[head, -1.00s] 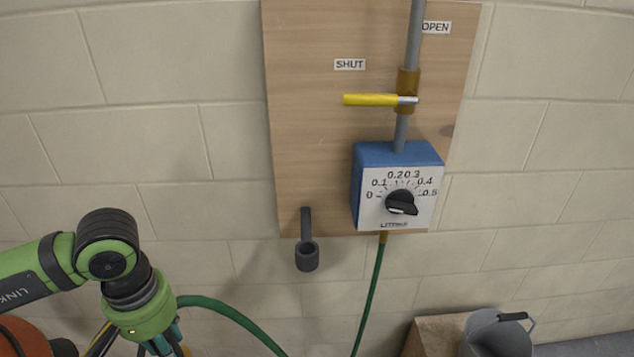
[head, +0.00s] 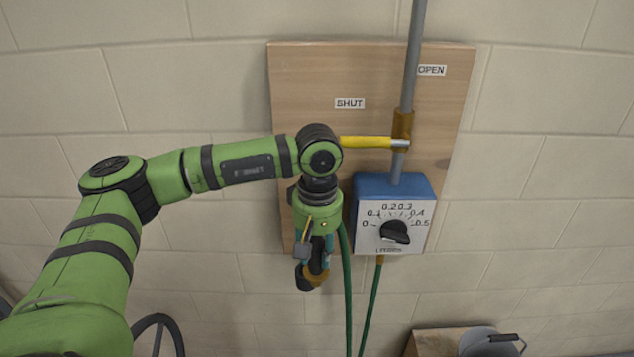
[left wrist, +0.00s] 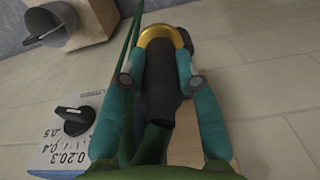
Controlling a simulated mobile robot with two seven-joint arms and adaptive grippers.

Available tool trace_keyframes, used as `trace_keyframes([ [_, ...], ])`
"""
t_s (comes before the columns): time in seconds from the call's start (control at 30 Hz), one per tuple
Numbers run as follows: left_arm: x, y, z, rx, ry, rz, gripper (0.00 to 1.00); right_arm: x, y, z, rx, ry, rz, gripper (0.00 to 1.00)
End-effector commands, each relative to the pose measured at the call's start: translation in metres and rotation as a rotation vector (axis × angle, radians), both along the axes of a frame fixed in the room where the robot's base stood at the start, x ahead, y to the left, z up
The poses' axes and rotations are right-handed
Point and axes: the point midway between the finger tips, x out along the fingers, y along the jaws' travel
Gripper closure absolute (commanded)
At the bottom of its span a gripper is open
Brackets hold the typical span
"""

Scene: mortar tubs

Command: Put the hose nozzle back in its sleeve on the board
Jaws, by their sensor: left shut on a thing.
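My left gripper (head: 316,262) points down in front of the board's lower left corner. Its teal fingers are shut on the black hose nozzle (left wrist: 160,85), which has a brass collar (left wrist: 165,38) at its far end. In the head view the brass collar (head: 317,276) shows just below the fingers. The dark grey sleeve (head: 302,279) is partly hidden behind the gripper and nozzle. The collar overlaps the sleeve's right side in the picture; I cannot tell whether the nozzle is in it. The green hose (head: 347,290) hangs down from the gripper. My right gripper is out of view.
The wooden board (head: 300,80) carries a blue meter box (head: 395,185) with a black dial, close to the right of my gripper. A yellow lever (head: 367,142) points left towards SHUT, near my wrist. A grey bucket (head: 490,342) stands low at right.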

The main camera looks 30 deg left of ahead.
Motion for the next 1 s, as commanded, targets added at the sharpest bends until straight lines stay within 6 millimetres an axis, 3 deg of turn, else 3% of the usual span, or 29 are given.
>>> trace_keyframes([
  [0.03, 0.009, 0.014, 0.029, -0.001, -0.002, 0.114, 1.00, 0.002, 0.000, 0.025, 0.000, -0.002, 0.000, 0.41],
  [0.1, 0.017, 0.028, 0.044, -0.003, -0.001, 0.243, 1.00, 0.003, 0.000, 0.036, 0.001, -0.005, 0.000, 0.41],
  [0.3, 0.027, 0.049, 0.059, -0.008, 0.000, 0.429, 1.00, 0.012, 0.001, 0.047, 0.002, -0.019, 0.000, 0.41],
  [0.57, 0.027, 0.050, 0.043, -0.008, -0.001, 0.440, 1.00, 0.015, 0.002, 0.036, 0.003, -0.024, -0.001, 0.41],
  [1.0, 0.027, 0.050, 0.001, -0.009, -0.002, 0.437, 1.00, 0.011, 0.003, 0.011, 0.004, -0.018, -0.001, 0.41],
])
